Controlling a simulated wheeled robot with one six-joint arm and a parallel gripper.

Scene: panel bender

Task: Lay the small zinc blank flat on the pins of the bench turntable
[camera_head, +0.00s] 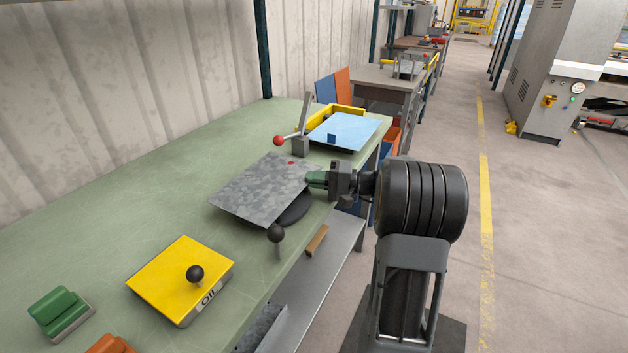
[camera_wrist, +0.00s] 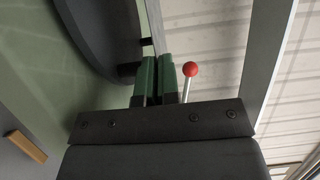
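The small zinc blank (camera_head: 258,190) is a mottled grey sheet with a red mark near its far right corner. It lies over the dark round bench turntable (camera_head: 296,212), which shows beneath its right side. My gripper (camera_head: 317,179) has its green fingers closed on the blank's right edge. In the wrist view the fingers (camera_wrist: 166,62) are nearly together, with the blank's thin edge (camera_wrist: 156,22) running away from them. The dark turntable disc (camera_wrist: 100,35) and short pins (camera_wrist: 148,42) show beside it. The blank looks close to the pins; contact cannot be told.
A lever with a red knob (camera_head: 279,140) stands behind the blank. A yellow box (camera_head: 180,275) and green block (camera_head: 61,311) are at the near left. A blue sheet (camera_head: 345,131) lies at the far bench end.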

